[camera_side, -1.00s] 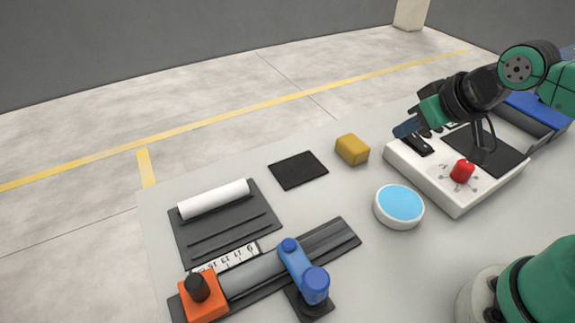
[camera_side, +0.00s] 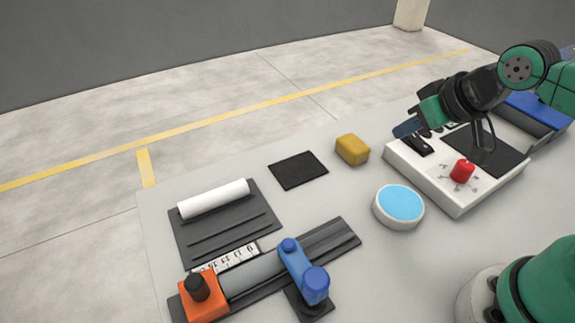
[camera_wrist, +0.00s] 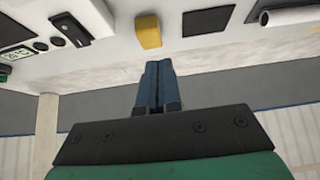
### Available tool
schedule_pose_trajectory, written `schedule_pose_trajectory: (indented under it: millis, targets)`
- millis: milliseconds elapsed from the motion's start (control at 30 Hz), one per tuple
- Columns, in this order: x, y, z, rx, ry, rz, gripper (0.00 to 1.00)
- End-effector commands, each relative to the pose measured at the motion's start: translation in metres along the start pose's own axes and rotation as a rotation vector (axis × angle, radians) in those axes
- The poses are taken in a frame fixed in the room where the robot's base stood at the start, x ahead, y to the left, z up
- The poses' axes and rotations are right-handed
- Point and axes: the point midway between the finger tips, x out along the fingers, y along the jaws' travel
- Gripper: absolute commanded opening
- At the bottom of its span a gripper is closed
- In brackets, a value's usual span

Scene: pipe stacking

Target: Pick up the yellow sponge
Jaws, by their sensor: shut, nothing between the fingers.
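The yellow sponge (camera_side: 352,149) lies on the grey table between the black square pad and the white device. It also shows near the top middle of the wrist view (camera_wrist: 148,32). My gripper (camera_side: 399,131) is above the white device's far left edge, to the right of the sponge and apart from it. In the wrist view my gripper (camera_wrist: 158,66) has its two blue fingers together with nothing between them, and the sponge appears just beyond their tips.
A white device (camera_side: 455,200) with a red knob (camera_side: 462,171) stands right of the sponge. A black pad (camera_side: 298,169) lies to its left. A round blue-topped dish (camera_side: 400,203) is in front. A rack with a white pipe (camera_side: 213,199) and a blue clamp (camera_side: 303,272) are at left.

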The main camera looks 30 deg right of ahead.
Motion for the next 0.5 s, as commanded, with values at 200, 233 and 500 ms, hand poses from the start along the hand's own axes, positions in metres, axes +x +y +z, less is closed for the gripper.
schedule_pose_trajectory:
  millis: [200, 233, 500]
  targets:
    - [0.0, 0.0, 0.0, 0.0, 0.0, 0.0, 0.45]
    - [0.0, 0.0, 0.0, 0.0, 0.0, 0.0, 0.54]
    - [0.0, 0.0, 0.0, 0.0, 0.0, 0.0, 0.96]
